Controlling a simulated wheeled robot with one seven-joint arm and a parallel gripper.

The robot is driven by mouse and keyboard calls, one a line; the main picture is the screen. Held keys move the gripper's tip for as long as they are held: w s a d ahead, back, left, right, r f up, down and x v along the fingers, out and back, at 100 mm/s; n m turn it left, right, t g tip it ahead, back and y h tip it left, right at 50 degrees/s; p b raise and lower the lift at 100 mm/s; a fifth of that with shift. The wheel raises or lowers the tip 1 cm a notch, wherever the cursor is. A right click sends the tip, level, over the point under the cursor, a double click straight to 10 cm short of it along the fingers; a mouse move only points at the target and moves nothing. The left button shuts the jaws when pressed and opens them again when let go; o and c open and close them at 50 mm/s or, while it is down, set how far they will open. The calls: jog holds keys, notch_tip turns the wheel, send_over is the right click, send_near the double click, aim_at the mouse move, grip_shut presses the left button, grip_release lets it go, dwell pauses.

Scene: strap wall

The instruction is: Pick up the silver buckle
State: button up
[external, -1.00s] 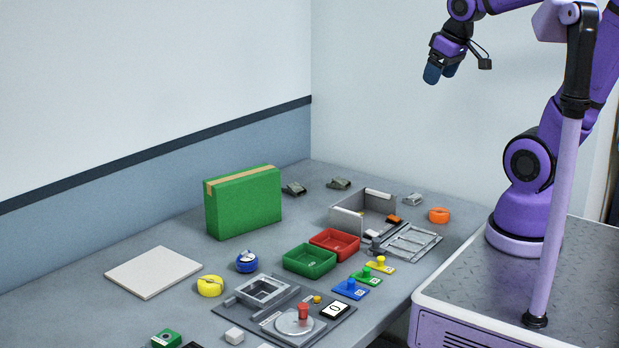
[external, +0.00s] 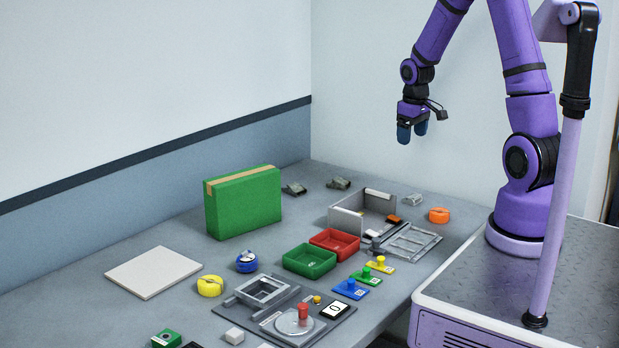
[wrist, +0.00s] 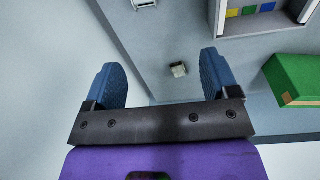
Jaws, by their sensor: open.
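Three small buckle-like pieces lie toward the back of the table in the external view. The lightest, a silver-grey piece (external: 412,200), looks most like the silver buckle and lies right of the open grey box. A duller grey-green piece (external: 339,184) and a darker piece (external: 293,189) lie near the green carton. My gripper (external: 411,135) is open and empty, high above the table's back right. In the wrist view, a small grey piece (wrist: 179,69) shows between my spread fingers (wrist: 160,82), well below them. A pale piece (wrist: 145,3) is cut by the top edge.
The green carton (external: 243,203) stands tall at the back left. The grey box (external: 347,222), red tray (external: 334,243) and green tray (external: 310,261) fill the middle. An orange strap roll (external: 438,215) lies right of the silver-grey piece. The back corner is mostly clear.

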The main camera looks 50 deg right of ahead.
jog(key=d+f, duration=0.4)
jog(key=f, duration=0.5)
send_over(413, 195)
jog(key=shift+g+y, duration=0.3)
jog(key=shift+g, duration=0.1)
jog(key=f, duration=0.6)
jog(key=shift+s+a, duration=0.3)
jog(key=shift+s, duration=0.1)
jog(key=shift+w+f, duration=0.2)
jog(key=shift+f, duration=1.15)
jog(key=shift+w+f, duration=0.15)
jog(key=shift+f, duration=1.15)
jog(key=c, duration=0.9)
